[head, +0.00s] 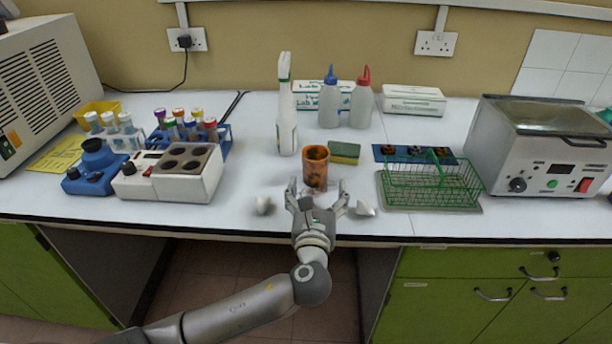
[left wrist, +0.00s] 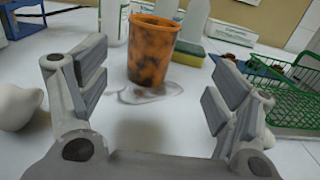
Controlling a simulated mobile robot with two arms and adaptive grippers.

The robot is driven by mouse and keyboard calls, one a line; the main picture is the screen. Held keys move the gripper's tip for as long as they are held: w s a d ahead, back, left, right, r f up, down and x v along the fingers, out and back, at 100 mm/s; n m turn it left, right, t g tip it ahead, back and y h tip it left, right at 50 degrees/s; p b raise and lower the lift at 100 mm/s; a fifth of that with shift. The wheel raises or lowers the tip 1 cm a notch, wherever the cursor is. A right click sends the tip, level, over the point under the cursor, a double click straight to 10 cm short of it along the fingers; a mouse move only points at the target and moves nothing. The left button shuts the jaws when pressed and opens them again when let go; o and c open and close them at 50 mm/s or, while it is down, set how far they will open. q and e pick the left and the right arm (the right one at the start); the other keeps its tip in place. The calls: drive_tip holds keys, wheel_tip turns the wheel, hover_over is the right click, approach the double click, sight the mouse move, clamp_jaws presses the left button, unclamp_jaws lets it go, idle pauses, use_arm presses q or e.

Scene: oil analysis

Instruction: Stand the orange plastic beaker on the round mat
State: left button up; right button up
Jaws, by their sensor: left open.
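The orange plastic beaker (head: 315,168) stands upright on the white bench, with dark stains on its side. In the left wrist view the beaker (left wrist: 153,50) is ahead, between the lines of the two fingers and a little beyond them. My left gripper (head: 317,190) is open and empty, just in front of the beaker and not around it. A greyish, irregular wet-looking patch (left wrist: 150,92) lies on the bench at the beaker's foot. I cannot make out a round mat in either view. My right gripper is not in view.
A green-yellow sponge (head: 344,152) and spray bottle (head: 286,120) stand close behind the beaker. White crumpled lumps (head: 264,205) (head: 364,208) lie either side of my gripper. A green wire basket (head: 432,183) is right; a heating block (head: 172,172) is left.

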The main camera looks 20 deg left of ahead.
sight(316, 157)
use_arm(q)
drive_tip(key=shift+s+a+f+y, duration=0.1)
drive_tip(key=shift+a+f+y, duration=0.2)
drive_tip(key=shift+a+f, duration=0.05)
drive_tip(key=x, duration=1)
drive_tip(key=shift+w+a+f, duration=0.15)
drive_tip(key=shift+w+f, duration=0.15)
drive_tip(key=shift+w, duration=0.05)
drive_tip(key=c, duration=1.1)
